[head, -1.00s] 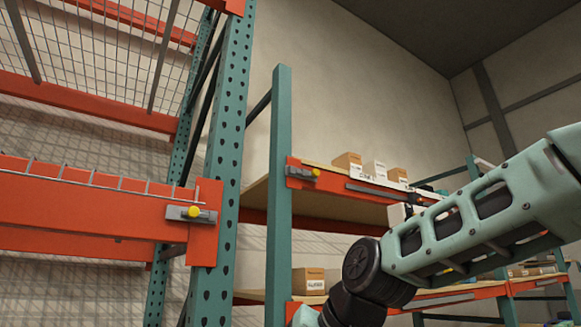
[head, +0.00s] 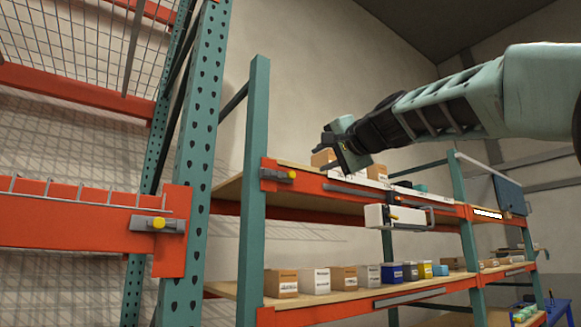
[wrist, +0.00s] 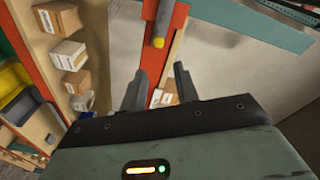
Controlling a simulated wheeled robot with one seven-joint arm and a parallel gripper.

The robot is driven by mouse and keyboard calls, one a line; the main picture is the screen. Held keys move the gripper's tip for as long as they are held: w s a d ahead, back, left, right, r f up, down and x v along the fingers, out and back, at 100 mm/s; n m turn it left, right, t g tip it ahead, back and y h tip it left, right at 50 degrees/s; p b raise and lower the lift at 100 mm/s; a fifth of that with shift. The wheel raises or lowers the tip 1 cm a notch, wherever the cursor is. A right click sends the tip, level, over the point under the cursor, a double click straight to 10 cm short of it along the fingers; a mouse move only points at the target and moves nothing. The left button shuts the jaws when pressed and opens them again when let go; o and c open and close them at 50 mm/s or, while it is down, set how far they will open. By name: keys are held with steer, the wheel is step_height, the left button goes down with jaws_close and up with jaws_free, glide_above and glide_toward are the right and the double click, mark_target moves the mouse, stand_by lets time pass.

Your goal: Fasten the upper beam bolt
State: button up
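Two yellow beam bolts show in the head view, each in a grey latch plate at an orange beam's end. One bolt (head: 158,222) is on the near left rack; the other bolt (head: 291,175) is on the upper beam (head: 330,188) of the shelf rack behind it. My gripper (head: 333,158) is in front of that rack, right of the second bolt and apart from it. In the wrist view a yellow bolt (wrist: 158,42) on an orange beam lies beyond my gripper (wrist: 157,82), whose two fingers are spread with nothing between them.
Teal uprights (head: 252,200) carry the racks. Several boxes (head: 282,283) stand on the lower shelf, more on the upper one. A white case (head: 398,217) hangs at the upper beam. A blue panel (head: 509,196) is at right. The space before the bolts looks clear.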

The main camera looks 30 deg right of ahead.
mark_target(293, 174)
steer(key=w+p, duration=0.2)
steer(key=w, duration=0.3)
steer(key=w+d+p, duration=0.1)
steer(key=w+p, duration=0.2)
steer(key=w, duration=0.2)
steer(key=w+p, duration=0.2)
steer(key=w, duration=0.3)
steer(key=shift+w+d+p, duration=0.15)
steer(key=shift+w+p, duration=0.15)
steer(key=shift+p, duration=0.1)
steer(key=shift+f, duration=0.1)
